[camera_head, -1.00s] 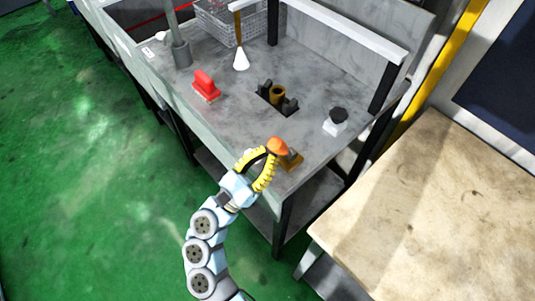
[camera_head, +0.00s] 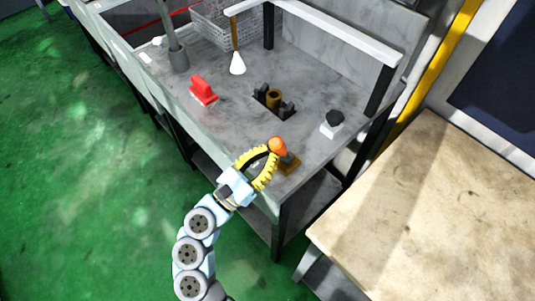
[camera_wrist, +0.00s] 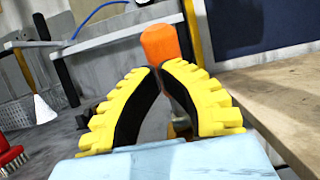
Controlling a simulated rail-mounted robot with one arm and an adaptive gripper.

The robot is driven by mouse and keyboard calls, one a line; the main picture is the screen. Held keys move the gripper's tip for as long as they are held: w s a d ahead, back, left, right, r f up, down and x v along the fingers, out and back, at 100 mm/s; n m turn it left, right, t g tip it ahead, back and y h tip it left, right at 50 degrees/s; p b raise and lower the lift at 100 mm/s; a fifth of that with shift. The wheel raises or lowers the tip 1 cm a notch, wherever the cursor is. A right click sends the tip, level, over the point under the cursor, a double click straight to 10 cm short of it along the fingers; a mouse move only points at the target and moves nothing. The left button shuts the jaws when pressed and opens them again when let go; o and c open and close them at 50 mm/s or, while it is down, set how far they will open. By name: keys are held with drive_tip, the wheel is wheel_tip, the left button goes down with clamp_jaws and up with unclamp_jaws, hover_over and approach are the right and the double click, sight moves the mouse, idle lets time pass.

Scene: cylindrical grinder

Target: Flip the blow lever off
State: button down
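A lever with an orange knob (camera_head: 278,146) stands on a yellowish-brown base (camera_head: 290,164) near the front right corner of the grey bench; I take it to be the blow lever. My gripper (camera_head: 270,152) has its curved yellow fingers brought together at the knob. In the wrist view the fingertips (camera_wrist: 167,66) nearly meet in front of the lower part of the orange knob (camera_wrist: 159,43). They look shut against its near side. I cannot tell whether they pinch it. The lever's lower part is mostly hidden behind the fingers.
A wooden table (camera_head: 430,210) stands at the right.

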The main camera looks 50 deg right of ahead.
sight(279, 143)
drive_tip(key=shift+s+d+r+y+p, duration=0.1)
drive_tip(key=shift+d+r+y+p, duration=0.15)
drive_tip(key=shift+d+r+y, duration=0.35)
drive_tip(key=shift+s+d+r+y+p, duration=0.15)
drive_tip(key=shift+d+y, duration=0.25)
drive_tip(key=shift+y, duration=0.4)
drive_tip(key=shift+d+r+y, duration=0.1)
drive_tip(key=shift+d+y, duration=0.45)
drive_tip(key=shift+y, duration=0.15)
drive_tip(key=shift+s+d+r+b, duration=0.1)
drive_tip(key=shift+s+d+b, duration=0.05)
drive_tip(key=shift+d+b, duration=1.05)
drive_tip(key=shift+s+d+r+b, duration=0.1)
drive_tip(key=shift+d+b, duration=1.1)
drive_tip(key=w+a+r+p, duration=0.1)
drive_tip(key=a+r+p, duration=0.1)
drive_tip(key=a+r, duration=0.5)
drive_tip(key=a, duration=0.5)
drive_tip(key=shift+w, duration=0.25)
